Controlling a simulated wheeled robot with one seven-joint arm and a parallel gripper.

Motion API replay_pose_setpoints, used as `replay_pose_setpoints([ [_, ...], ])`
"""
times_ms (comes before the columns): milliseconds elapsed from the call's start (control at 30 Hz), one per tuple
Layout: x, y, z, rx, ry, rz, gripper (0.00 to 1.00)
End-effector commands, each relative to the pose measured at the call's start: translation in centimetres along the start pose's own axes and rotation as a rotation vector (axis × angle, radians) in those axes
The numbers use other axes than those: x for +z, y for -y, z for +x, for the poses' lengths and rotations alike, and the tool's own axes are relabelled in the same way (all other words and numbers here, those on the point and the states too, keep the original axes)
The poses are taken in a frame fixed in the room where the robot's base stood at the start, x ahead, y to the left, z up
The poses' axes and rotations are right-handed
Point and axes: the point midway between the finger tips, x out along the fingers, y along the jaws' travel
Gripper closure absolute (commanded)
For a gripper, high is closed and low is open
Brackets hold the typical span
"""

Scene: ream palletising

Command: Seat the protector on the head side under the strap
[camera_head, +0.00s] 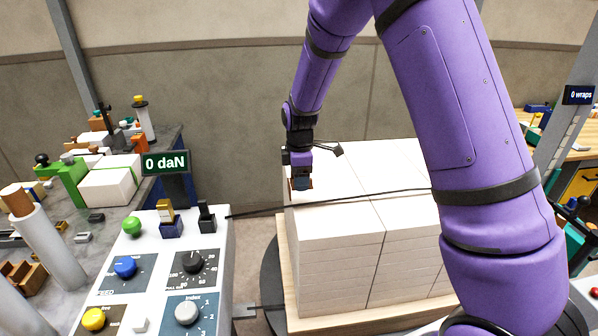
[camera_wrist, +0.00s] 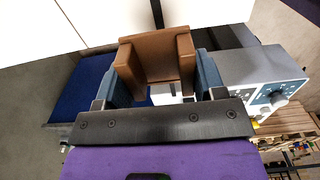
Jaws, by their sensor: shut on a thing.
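My gripper (camera_head: 301,180) is over the near-left top edge of the white ream stack (camera_head: 330,235). In the wrist view its blue fingers are shut on a brown, channel-shaped protector (camera_wrist: 155,52). In the head view the protector is mostly hidden by the gripper. The black strap (camera_head: 385,194) runs from the console side across the stack top, passing just in front of the gripper. The strap (camera_wrist: 157,12) also shows in the wrist view, just beyond the protector and in line with it. I cannot tell whether protector and strap touch.
The stack stands on a wooden pallet (camera_head: 290,290). A control console (camera_head: 175,270) with knobs and a "0 daN" display (camera_head: 165,163) stands at left. A cluttered grey bench (camera_head: 60,225) lies beyond it. My arm covers the right part of the stack.

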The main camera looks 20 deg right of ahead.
Motion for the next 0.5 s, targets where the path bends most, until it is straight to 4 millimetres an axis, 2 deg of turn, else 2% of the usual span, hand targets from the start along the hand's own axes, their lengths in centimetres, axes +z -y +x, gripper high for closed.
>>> replay_pose_setpoints([
  [500, 0.0, 0.0, 3.6, -0.001, 0.000, 0.001, 0.60],
])
